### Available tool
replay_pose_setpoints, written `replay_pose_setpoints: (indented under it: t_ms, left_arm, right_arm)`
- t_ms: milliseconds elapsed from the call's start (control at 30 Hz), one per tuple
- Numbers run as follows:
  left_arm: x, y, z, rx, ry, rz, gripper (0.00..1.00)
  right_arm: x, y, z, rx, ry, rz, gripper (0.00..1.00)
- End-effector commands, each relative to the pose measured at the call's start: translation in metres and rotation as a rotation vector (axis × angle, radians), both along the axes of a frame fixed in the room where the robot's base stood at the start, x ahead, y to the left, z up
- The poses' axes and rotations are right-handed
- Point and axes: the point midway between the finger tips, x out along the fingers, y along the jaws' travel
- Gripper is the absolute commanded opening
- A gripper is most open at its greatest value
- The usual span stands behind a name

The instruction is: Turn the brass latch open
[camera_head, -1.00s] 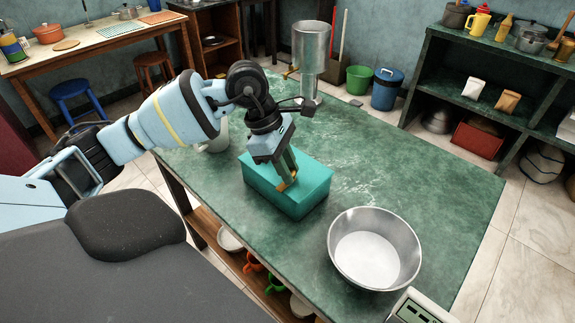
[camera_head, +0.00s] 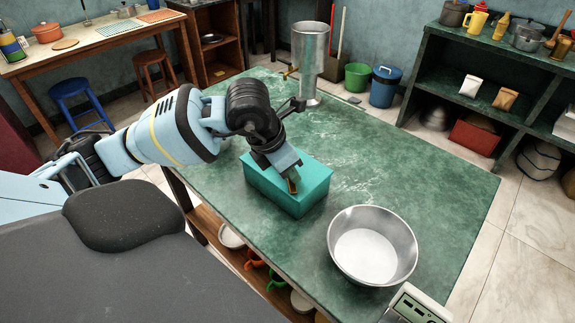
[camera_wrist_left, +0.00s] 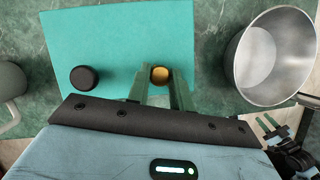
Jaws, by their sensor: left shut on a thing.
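A teal box (camera_head: 268,184) sits on the green table. The brass latch (camera_head: 294,188) is on its near side, mostly hidden by my left gripper (camera_head: 291,178). In the left wrist view, the round brass end of the latch (camera_wrist_left: 160,75) lies between the two fingers of my left gripper (camera_wrist_left: 159,84), which is shut on it. A dark round knob (camera_wrist_left: 84,78) is on the same teal face, left of the latch. At the lower right of the wrist view, what looks like my right gripper (camera_wrist_left: 270,128) shows small; its jaw state is unclear.
A metal bowl (camera_head: 400,230) stands right of the box, near the table's front edge. A tall metal cylinder with a tap (camera_head: 311,50) stands at the back. A grey-green cup (camera_wrist_left: 11,85) shows at the wrist view's left edge. The table's right side is clear.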

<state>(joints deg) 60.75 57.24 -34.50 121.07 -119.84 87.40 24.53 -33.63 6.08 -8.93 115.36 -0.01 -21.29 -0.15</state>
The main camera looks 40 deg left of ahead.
Motion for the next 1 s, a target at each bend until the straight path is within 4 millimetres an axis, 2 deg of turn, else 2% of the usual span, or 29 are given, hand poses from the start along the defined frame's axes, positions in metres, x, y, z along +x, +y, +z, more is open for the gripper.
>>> replay_pose_setpoints:
  t_ms: [600,1000]
  left_arm:
    - [-0.001,-0.004,0.001,-0.001,0.001,0.528,0.00]
    - [0.000,-0.004,0.000,0.000,0.002,0.680,0.00]
  right_arm:
    - [0.009,0.000,0.018,0.001,-0.026,-0.002,0.36]
    - [0.010,-0.001,0.023,0.000,-0.030,-0.002,0.36]
